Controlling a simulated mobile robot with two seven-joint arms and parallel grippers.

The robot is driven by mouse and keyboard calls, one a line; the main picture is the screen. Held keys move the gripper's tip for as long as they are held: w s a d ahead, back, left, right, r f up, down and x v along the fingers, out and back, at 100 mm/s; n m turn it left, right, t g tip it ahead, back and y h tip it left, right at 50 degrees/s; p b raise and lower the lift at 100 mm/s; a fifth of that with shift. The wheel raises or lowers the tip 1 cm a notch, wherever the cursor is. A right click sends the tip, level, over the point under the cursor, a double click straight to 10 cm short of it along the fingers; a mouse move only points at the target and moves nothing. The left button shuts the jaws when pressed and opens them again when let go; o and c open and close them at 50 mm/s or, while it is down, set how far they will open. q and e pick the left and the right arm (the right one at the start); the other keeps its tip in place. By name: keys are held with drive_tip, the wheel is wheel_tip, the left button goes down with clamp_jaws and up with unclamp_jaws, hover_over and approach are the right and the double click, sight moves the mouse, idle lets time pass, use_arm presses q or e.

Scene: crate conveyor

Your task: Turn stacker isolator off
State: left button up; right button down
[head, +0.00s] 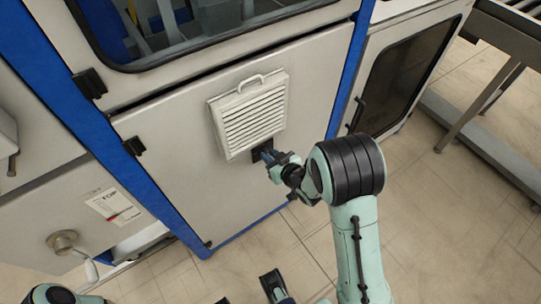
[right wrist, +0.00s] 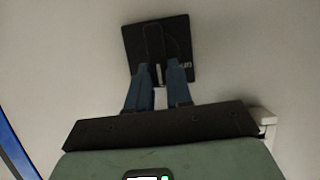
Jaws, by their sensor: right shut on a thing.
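The stacker isolator (right wrist: 179,27) is a black square plate on the pale cabinet panel, with a dark upright bar-shaped handle (right wrist: 154,42) on its face. In the head view the isolator (head: 267,144) is a small dark patch just below the vent, partly hidden by my gripper. My right gripper (head: 266,156) is at the isolator, its blue fingers shut on the handle. In the right wrist view its fingertips (right wrist: 159,70) cover the handle's lower end. My left gripper (head: 248,292) shows at the bottom edge, fingers apart, with nothing seen between them.
A louvred vent (head: 250,115) with a handle projects above the isolator. Blue frame posts (head: 357,60) edge the panel. A dark-windowed door (head: 412,75) stands at right. A hand crank (head: 64,241) sticks out at lower left. Tiled floor (head: 440,220) is open at right.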

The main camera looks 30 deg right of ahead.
use_arm(q)
drive_tip(key=shift+w+a+f+t+b, duration=0.3)
drive_tip(key=shift+w+f+b, duration=0.35)
drive_tip(key=shift+w+f, duration=0.1)
use_arm(e)
drive_tip(key=shift+s+a+f+n+t+h, duration=0.1)
drive_tip(key=shift+a+f+n+t+h, duration=0.75)
drive_tip(key=shift+n, duration=1.35)
drive_tip(key=shift+w+n+t+h, duration=0.1)
drive_tip(key=shift+n+t+h, duration=0.25)
drive_tip(key=shift+n+h, duration=1.45)
drive_tip(key=shift+s+a+f+n+t+h, duration=0.1)
drive_tip(key=shift+a+f+n+t+h, duration=0.45)
drive_tip(key=shift+n, duration=2.05)
drive_tip(key=shift+d+r, duration=0.1)
drive_tip(key=shift+d, duration=0.1)
drive_tip(key=c, duration=1)
unclamp_jaws()
